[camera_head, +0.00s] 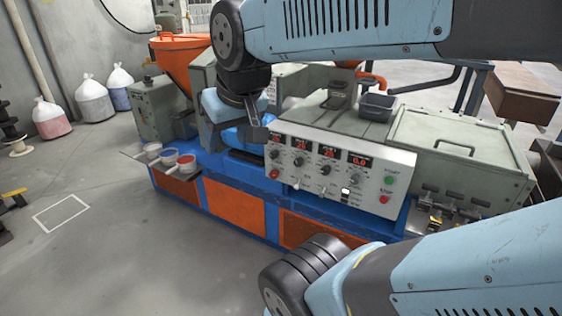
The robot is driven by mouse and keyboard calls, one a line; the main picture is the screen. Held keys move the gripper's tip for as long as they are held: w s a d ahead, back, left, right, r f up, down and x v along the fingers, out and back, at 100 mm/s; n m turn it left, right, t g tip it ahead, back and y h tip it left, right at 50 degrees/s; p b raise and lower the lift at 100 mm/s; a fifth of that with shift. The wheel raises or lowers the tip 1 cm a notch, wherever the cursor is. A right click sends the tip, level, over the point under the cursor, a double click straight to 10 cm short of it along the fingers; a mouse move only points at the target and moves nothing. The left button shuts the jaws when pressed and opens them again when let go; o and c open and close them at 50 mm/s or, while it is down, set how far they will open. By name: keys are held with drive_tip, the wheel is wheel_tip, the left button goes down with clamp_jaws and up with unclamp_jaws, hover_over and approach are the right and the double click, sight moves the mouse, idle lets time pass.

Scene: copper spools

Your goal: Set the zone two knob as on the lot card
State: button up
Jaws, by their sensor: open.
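The control panel (340,170) is a pale sloped face on the front of the machine, with a row of red displays and dark knobs below them. One knob (299,162) is second from the left in the upper row; another (326,169) is to its right. The labels are too small to read, so I cannot tell which knob is zone two or where the pointers stand. I cannot make out a lot card. My gripper (257,122) is small in view, open, above and left of the panel's upper left corner, with no object visible in it.
A green START button (389,180) and red STOP button (384,199) are at the panel's right. A grey bin (376,107) sits above the panel. Small cups (170,156) stand on a shelf at left. My arm crosses the top and lower right. Floor at left is mostly clear.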

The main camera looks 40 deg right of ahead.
drive_tip(key=w+f+m, duration=0.1)
drive_tip(key=w, duration=0.3)
drive_tip(key=w+f+m+t, duration=0.1)
drive_tip(key=w+f, duration=0.1)
drive_tip(key=w, duration=0.3)
drive_tip(key=w+f+m, duration=0.1)
drive_tip(key=w+f, duration=0.1)
drive_tip(key=w, duration=0.3)
drive_tip(key=shift+w+t+y, duration=0.1)
drive_tip(key=shift+t+y, duration=0.2)
drive_tip(key=shift+y, duration=0.1)
drive_tip(key=w+d+f+m+t+h, duration=0.1)
drive_tip(key=w+d+f+m+h, duration=0.35)
drive_tip(key=w+f, duration=0.6)
drive_tip(key=m+g+h, duration=0.2)
drive_tip(key=m+h, duration=0.4)
drive_tip(key=h, duration=0.7)
approach(297, 165)
drive_tip(key=x, duration=0.9)
drive_tip(key=shift+w+d+r, duration=0.1)
drive_tip(key=shift+w+d, duration=0.1)
drive_tip(key=shift+d, duration=0.1)
